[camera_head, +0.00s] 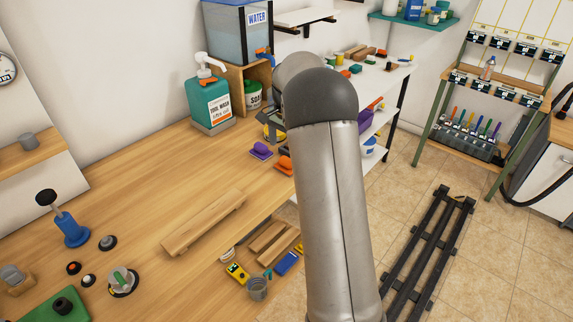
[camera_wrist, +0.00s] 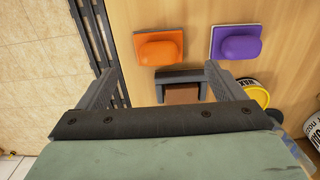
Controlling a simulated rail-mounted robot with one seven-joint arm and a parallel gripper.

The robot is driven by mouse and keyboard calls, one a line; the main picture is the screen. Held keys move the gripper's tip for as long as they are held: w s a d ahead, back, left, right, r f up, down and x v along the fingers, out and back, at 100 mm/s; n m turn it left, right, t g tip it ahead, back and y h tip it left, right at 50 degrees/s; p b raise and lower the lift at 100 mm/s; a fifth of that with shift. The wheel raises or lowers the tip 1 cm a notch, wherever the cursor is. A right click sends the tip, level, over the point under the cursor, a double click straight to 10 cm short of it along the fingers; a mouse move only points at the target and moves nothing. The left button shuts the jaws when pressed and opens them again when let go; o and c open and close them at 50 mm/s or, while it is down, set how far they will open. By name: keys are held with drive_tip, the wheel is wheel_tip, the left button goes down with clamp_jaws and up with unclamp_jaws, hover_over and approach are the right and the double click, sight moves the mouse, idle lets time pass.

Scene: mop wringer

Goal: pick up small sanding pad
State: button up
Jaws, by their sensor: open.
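An orange-handled pad (camera_wrist: 160,48) and a purple-handled pad (camera_wrist: 238,46) lie on the wooden bench, ahead of my gripper in the wrist view. In the head view the orange pad (camera_head: 284,165) and purple pad (camera_head: 261,150) are at the bench's right end. A small dark grey block with a brown face (camera_wrist: 183,93) shows between the fingers of my gripper (camera_wrist: 162,70). It looks like the small sanding pad, but its lower part is hidden by the gripper body. My gripper is open, with a finger on each side of the block. I cannot tell whether either touches it.
A tub with a yellow lid (camera_wrist: 250,92) stands close to the right finger. The green tool wash bottle (camera_head: 211,103) and water tank (camera_head: 238,35) stand behind. The bench edge drops to the tiled floor (camera_wrist: 40,60) on the left in the wrist view.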

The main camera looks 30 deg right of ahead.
sight(286, 159)
drive_tip(key=shift+s+a+f+p, duration=0.1)
drive_tip(key=shift+f+p, duration=0.35)
drive_tip(key=shift+f, duration=2.3)
drive_tip(key=c, duration=1.1)
drive_tip(key=shift+c, duration=0.2)
drive_tip(key=shift+r, duration=0.15)
drive_tip(key=shift+r, duration=0.6)
drive_tip(key=s+a+r+b, duration=0.1)
drive_tip(key=s+r, duration=0.3)
drive_tip(key=s+a+r+b, duration=0.1)
drive_tip(key=s+r, duration=0.2)
drive_tip(key=s, duration=0.2)
drive_tip(key=s+a+r+b, duration=0.1)
drive_tip(key=s+a+r, duration=0.1)
drive_tip(key=s+r, duration=0.2)
drive_tip(key=shift+s+r, duration=0.25)
drive_tip(key=shift+r, duration=0.05)
